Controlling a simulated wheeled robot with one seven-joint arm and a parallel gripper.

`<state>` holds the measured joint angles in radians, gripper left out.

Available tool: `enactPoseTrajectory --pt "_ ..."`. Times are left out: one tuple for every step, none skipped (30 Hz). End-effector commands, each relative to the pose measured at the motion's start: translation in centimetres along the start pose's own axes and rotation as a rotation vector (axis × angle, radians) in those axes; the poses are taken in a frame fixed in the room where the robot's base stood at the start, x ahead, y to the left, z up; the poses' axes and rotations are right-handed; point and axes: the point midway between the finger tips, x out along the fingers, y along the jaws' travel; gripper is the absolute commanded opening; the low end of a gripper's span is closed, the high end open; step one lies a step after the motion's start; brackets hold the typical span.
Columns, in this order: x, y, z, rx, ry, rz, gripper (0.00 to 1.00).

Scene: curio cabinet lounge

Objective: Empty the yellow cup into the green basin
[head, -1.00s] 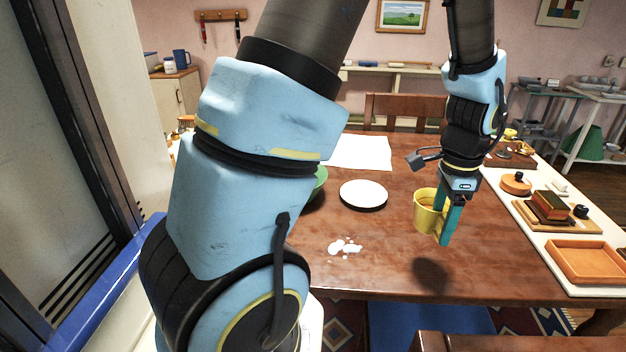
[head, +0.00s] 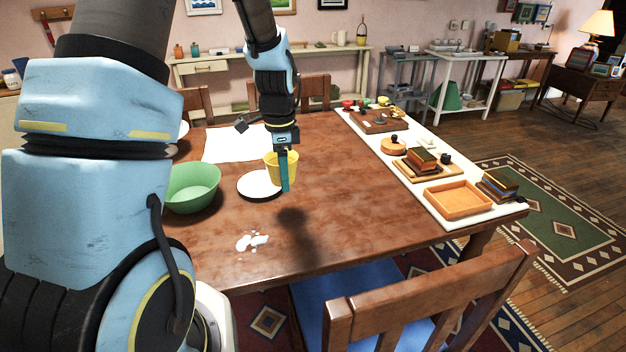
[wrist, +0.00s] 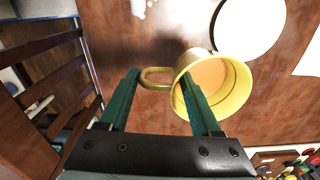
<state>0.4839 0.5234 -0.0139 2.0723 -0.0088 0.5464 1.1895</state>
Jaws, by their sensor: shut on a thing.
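The yellow cup (head: 271,168) hangs in my gripper (head: 285,186) above the table, roughly upright, in front of the white plate's right side in the head view. In the wrist view the cup (wrist: 240,92) holds something orange-brown. Its handle lies between the two fingers of my gripper (wrist: 160,78), and the right finger overlaps the cup's near wall. My gripper is shut on the cup; the exact contact is unclear. The green basin (head: 192,190) stands on the table to the left of the cup, its left edge partly behind my arm. Its inside looks empty where visible.
The white plate (head: 256,187) lies between basin and cup. White spots (head: 250,242) mark the table (head: 345,190) nearer me. A white sheet (head: 232,144) lies behind. A long white board (head: 480,222) with an orange tray (head: 458,200) lines the right side. A chair (head: 430,300) stands in front.

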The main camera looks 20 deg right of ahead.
Motion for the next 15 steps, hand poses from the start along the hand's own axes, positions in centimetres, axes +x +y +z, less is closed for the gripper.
enactPoseTrajectory --pt "-0.3 -1.2 1.7 0.005 0.000 0.001 0.00" --pt "-0.3 -1.8 2.5 0.015 0.000 0.000 0.00" --pt "-0.4 -2.6 3.7 0.028 0.001 -0.001 0.00" --pt "-0.3 -3.1 4.6 0.037 0.002 0.000 0.00" --pt "-0.3 -3.6 5.5 0.047 0.003 0.000 0.00" --pt "-0.4 -4.3 6.7 0.061 0.003 -0.002 0.00" --pt "-0.3 -4.8 7.7 0.071 0.003 -0.001 0.00" --pt "-0.3 -5.2 8.6 0.081 0.003 -0.001 0.00" --pt "-0.3 -5.8 9.9 0.094 0.004 -0.003 0.00" --pt "-0.3 -6.2 10.9 0.104 0.004 -0.003 0.00" --pt "-0.3 -6.6 11.9 0.114 0.004 -0.003 0.00" --pt "-0.3 -7.1 13.2 0.126 0.004 -0.004 0.00" --pt "-0.3 -7.4 14.2 0.135 0.004 -0.005 0.00" --pt "-0.3 -7.7 15.2 0.145 0.004 -0.005 0.00" --pt "-0.2 -8.1 16.6 0.159 0.004 -0.005 0.00"
